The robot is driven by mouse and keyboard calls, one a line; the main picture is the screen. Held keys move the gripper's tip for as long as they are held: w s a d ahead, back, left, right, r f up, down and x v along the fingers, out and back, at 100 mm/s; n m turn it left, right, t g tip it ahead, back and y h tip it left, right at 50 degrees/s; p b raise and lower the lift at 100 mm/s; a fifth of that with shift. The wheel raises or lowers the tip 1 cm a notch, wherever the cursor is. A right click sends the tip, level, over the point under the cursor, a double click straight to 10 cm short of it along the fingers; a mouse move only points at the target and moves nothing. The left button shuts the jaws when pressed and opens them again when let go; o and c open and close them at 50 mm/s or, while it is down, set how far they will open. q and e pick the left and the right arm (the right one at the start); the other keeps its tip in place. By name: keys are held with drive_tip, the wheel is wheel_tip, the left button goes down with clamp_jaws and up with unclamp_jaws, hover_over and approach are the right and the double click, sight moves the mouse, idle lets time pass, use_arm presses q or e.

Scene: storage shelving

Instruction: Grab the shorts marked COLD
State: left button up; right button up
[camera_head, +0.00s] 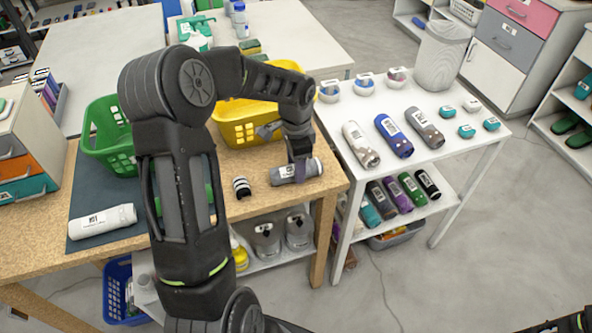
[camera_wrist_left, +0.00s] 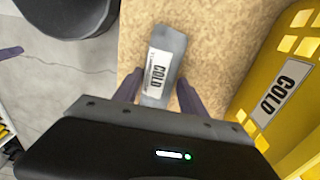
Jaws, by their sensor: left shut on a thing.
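The grey rolled shorts (camera_head: 283,176) lie at the right front edge of the wooden table. In the left wrist view, their white label reads COLD (camera_wrist_left: 158,66). My left gripper (camera_head: 298,172) comes down over the roll from above. In the left wrist view, its two fingers (camera_wrist_left: 158,95) are on either side of the roll and shut on it. The roll still seems to rest on the table or very close to it. My right gripper does not show.
A yellow basket (camera_head: 242,128) labelled COLD (camera_wrist_left: 281,90) stands just behind the roll. A small black-and-white roll (camera_head: 241,187) lies to its left, with a green basket (camera_head: 97,145) and a white roll (camera_head: 102,221) farther left. A white table (camera_head: 368,192) with several rolls stands at right.

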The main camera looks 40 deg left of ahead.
use_arm(q)
drive_tip(key=c, duration=0.9)
wheel_tip(320, 180, up, 10)
drive_tip(key=shift+r+b, duration=0.1)
drive_tip(key=shift+b, duration=0.35)
